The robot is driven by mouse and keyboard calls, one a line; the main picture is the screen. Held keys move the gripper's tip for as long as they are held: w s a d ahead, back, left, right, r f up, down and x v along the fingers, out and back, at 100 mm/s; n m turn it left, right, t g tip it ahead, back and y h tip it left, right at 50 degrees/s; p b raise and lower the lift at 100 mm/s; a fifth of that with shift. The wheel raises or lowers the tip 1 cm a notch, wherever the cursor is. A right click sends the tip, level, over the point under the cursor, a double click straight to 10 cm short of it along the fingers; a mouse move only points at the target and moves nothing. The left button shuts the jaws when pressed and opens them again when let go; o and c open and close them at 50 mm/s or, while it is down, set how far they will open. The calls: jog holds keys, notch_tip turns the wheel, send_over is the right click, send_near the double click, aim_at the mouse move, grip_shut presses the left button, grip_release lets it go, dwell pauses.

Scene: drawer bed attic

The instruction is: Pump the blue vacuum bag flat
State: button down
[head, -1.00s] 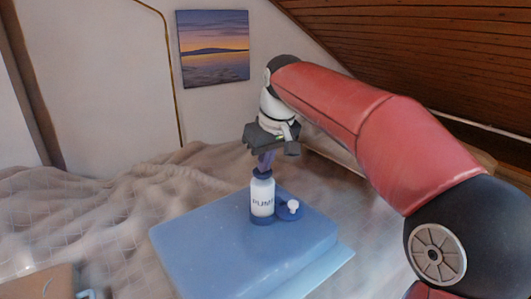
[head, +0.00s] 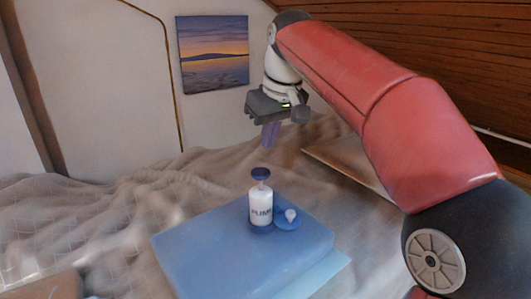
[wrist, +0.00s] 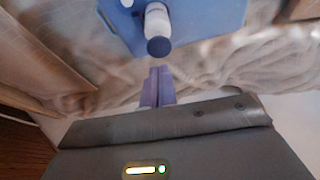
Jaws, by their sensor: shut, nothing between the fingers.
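The blue vacuum bag (head: 215,262) lies on the bed as a slab with a broad top face; it also shows in the wrist view (wrist: 205,15). The white pump (head: 260,208), lettered and with a dark blue base, stands upright on the bag. Its dark blue knob (head: 261,174) is raised on a short rod above the body, and shows from above in the wrist view (wrist: 159,47). A blue valve disc with a white cap (head: 290,217) sits beside the pump. My gripper (head: 268,140) is shut and empty, above the knob and apart from it.
A rumpled beige blanket (head: 90,210) covers the bed around the bag. A brown box-like thing (head: 45,287) is at the lower left. A sloped wooden ceiling (head: 440,60) rises at the right, and a picture (head: 213,52) hangs on the back wall.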

jog(key=shift+v, duration=1.7)
dwell(1.3)
